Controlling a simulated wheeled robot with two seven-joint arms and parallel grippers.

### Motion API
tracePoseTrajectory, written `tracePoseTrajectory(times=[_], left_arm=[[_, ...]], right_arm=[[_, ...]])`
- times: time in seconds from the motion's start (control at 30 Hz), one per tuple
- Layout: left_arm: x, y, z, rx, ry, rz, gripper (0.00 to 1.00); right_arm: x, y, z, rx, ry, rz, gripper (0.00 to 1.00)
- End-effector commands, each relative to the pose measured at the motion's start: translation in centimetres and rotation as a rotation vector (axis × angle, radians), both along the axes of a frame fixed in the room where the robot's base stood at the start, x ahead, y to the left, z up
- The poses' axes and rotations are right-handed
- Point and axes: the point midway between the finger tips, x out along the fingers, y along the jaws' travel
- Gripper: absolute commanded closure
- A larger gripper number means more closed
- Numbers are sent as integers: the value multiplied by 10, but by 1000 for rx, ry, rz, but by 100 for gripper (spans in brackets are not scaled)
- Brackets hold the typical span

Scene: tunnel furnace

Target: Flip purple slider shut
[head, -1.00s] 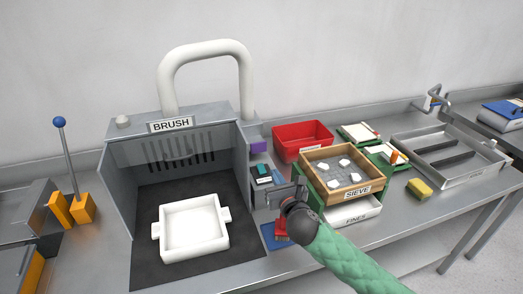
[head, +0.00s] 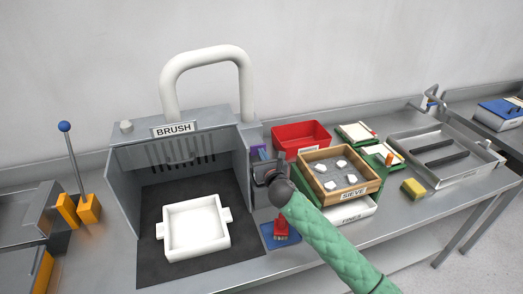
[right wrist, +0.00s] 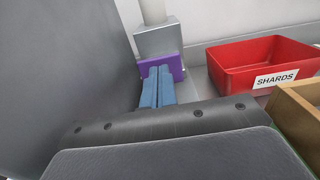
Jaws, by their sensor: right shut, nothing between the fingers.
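The purple slider (head: 255,152) is a small purple plate at the right side of the grey BRUSH hood (head: 115,175). In the right wrist view the purple slider (right wrist: 172,61) sits across the foot of a grey block under a white pipe. My right gripper (head: 264,156) is shut and empty, its fingertips in front of the slider. In the right wrist view its blue fingers (right wrist: 158,75) overlap the slider's lower part; whether they touch it I cannot tell. My left gripper is not in view.
A red SHARDS bin (head: 302,135) and a wooden SIEVE (head: 376,182) stand close to the right of my right arm. A white tray (head: 165,232) lies in the hood. A red-handled thing (head: 281,227) lies on a blue mat (head: 267,236).

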Motion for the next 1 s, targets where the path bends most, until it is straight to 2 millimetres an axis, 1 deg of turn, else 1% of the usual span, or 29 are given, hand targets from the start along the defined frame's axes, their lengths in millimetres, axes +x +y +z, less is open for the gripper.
tracePoseTrajectory(times=[0.2, 0.57, 0.67, 0.77, 1.0], left_arm=[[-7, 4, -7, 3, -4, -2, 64], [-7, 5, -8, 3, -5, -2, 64], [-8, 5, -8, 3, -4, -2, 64], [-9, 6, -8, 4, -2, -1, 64], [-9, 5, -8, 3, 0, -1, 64]], right_arm=[[9, 3, 0, 1, 0, -1, 100], [10, 3, 0, 0, 0, 0, 100], [13, 5, 0, 0, 0, 0, 100], [24, 8, 0, -1, -1, 0, 100], [57, 18, 0, -1, -1, 0, 100]])
